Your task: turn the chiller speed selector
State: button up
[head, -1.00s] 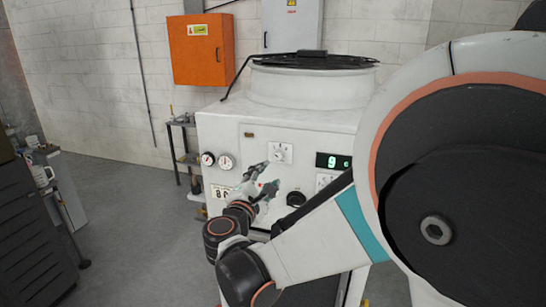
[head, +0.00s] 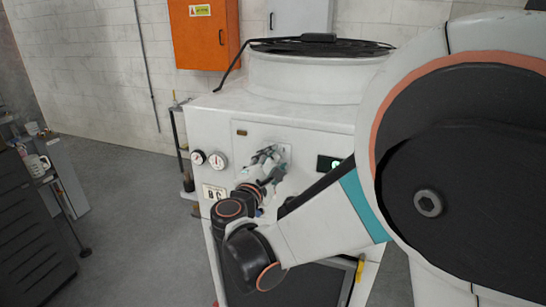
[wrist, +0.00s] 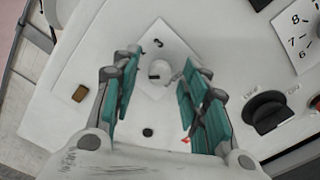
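The chiller is a white cabinet (head: 225,120) with a round black-topped fan housing. A small white selector knob (wrist: 159,70) sits on a square white plate (wrist: 172,38) on its front panel. My gripper (wrist: 160,80) is open, its teal-padded fingers on either side of the knob in the wrist view. I see gaps between the knob and both fingers, and cannot tell the remaining depth. In the head view my gripper (head: 268,160) is in front of the plate and hides the knob.
A larger black knob (wrist: 268,110) is right of my fingers in the wrist view. Two round gauges (head: 208,159) are left of my gripper, and a digital display (head: 330,164) is right. An orange box (head: 204,35) hangs on the wall. Open floor lies left.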

grip_shut()
jog(key=m, duration=0.4)
jog(key=shift+f+m, duration=0.1)
jog(key=shift+m, duration=0.2)
jog(key=shift+m+b, duration=0.4)
jog(key=shift+m, duration=1.6)
grip_release()
